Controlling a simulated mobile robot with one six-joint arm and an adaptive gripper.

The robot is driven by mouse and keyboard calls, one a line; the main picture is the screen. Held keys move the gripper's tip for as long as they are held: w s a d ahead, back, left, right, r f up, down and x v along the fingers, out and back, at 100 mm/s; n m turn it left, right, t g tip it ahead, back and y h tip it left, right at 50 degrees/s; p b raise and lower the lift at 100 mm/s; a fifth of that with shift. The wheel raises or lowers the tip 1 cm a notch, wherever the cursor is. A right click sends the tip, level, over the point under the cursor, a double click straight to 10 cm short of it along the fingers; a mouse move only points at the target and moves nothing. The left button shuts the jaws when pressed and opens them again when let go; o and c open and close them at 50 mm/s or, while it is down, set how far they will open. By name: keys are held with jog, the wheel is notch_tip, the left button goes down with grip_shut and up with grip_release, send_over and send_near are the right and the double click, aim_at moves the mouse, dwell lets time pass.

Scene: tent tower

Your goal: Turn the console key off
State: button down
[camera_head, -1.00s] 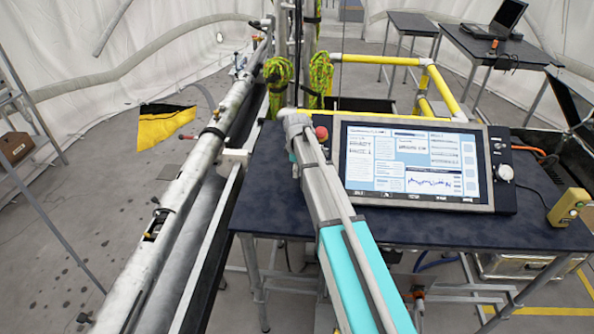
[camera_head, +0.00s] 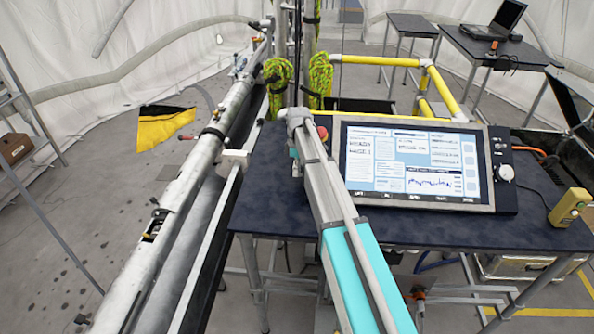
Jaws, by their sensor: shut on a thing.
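The console (camera_head: 412,168) with its lit screen stands tilted on the dark blue table (camera_head: 275,190). A red button (camera_head: 322,132) shows at its left edge, beside the end of my arm. A pale round knob (camera_head: 505,173) is on the console's right side panel. I cannot make out the key. My grey and teal arm reaches up from the bottom of the view and ends just left of the screen. My gripper's fingers are hidden behind the arm's end, as is whatever they touch.
A yellow control box (camera_head: 570,206) stands at the table's right. A long metal pole (camera_head: 190,180) runs along the left side. Yellow rails (camera_head: 445,92) and green ropes (camera_head: 320,80) are behind. Laptops stand on tables at the back right.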

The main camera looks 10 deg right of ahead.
jog(key=shift+c, duration=2.1)
grip_release()
jog(key=shift+s, duration=0.15)
